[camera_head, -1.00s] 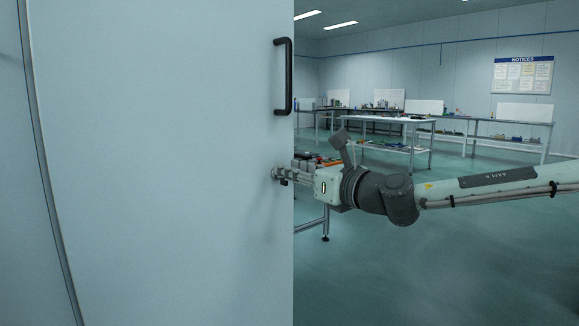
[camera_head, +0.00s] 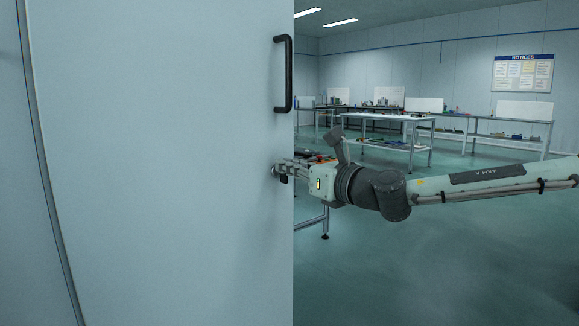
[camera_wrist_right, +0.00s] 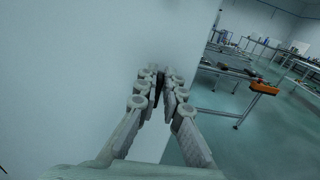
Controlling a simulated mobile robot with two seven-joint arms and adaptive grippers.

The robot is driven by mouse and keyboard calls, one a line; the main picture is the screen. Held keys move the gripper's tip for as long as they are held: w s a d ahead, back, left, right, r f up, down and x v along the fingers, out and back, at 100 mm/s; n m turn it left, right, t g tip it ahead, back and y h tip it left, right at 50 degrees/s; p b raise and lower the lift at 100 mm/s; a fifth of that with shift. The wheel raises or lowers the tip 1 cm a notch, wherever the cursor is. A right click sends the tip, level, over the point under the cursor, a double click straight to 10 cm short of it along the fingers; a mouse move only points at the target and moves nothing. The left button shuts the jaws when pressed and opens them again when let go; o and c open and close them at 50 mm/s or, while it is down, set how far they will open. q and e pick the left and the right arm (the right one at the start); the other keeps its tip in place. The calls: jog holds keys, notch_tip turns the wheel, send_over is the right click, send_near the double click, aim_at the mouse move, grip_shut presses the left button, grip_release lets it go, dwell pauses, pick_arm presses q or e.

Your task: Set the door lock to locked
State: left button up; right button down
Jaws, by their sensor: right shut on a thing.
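The pale door panel (camera_head: 160,160) fills the left of the head view, with a black bar handle (camera_head: 289,75) upright near its right edge. My right gripper (camera_head: 283,172) reaches in from the right and is shut on the lock. In the right wrist view the fingertips (camera_wrist_right: 160,80) come together against the door face (camera_wrist_right: 110,60); the lock's turned position is hidden between them. My left gripper is not in view.
Beyond the door's right edge is open floor (camera_head: 450,250). Workbenches (camera_head: 400,119) with small items stand farther back, and a notice board (camera_head: 522,73) hangs on the far wall. An orange item (camera_wrist_right: 264,88) shows on a bench in the right wrist view.

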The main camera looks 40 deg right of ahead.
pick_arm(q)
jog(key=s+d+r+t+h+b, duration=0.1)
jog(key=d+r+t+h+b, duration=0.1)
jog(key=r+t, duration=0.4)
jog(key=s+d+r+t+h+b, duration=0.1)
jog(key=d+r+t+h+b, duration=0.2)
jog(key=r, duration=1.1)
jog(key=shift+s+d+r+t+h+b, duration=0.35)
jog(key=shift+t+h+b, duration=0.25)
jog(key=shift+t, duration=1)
pick_arm(e)
jog(key=shift+d+f+m, duration=0.3)
jog(key=shift+m, duration=2.7)
jog(key=shift+d+f+m, duration=0.35)
jog(key=shift+m, duration=2.65)
jog(key=shift+d+f+m, duration=0.3)
jog(key=shift+m, duration=2.7)
